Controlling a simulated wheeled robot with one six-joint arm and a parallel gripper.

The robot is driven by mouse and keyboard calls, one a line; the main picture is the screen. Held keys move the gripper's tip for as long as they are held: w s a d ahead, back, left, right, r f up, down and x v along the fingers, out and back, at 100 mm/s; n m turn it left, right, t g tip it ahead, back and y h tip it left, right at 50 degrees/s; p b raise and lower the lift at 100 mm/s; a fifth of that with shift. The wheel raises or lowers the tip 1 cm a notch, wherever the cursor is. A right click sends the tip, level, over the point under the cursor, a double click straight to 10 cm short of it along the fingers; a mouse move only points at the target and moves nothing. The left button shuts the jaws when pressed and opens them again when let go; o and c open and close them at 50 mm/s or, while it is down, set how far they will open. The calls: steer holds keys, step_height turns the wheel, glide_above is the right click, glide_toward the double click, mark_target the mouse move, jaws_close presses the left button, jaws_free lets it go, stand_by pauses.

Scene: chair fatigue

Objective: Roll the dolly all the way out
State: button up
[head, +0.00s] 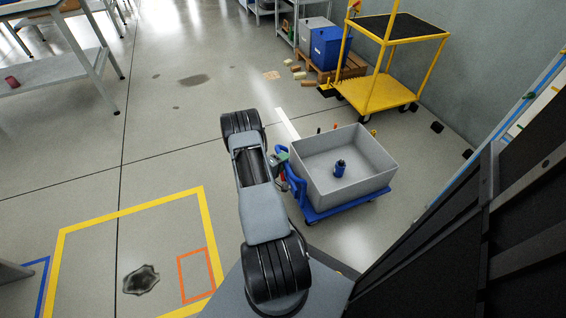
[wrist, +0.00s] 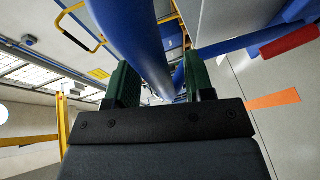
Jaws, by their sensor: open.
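The blue dolly (head: 345,207) stands on the floor right of my arm and carries a grey open bin (head: 350,185). A blue upright handle (head: 293,180) rises at its left side. My gripper (head: 281,158) is at this handle. In the wrist view, the green fingers of my gripper (wrist: 160,84) are apart, and a blue bar of the handle (wrist: 135,35) runs between them. Whether either finger touches the bar I cannot tell. A small dark blue object (head: 340,168) stands inside the bin. Most of the dolly's wheels are hidden.
A yellow cart (head: 372,92) and a pallet (head: 325,68) with boxes stand behind the dolly. A dark panelled structure (head: 470,230) stands at the right. A yellow-taped floor area (head: 130,211) with a dark stain (head: 141,280) lies at left. The middle floor is open.

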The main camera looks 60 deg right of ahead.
steer(key=shift+c, duration=0.2)
jaws_close()
stand_by(0.3)
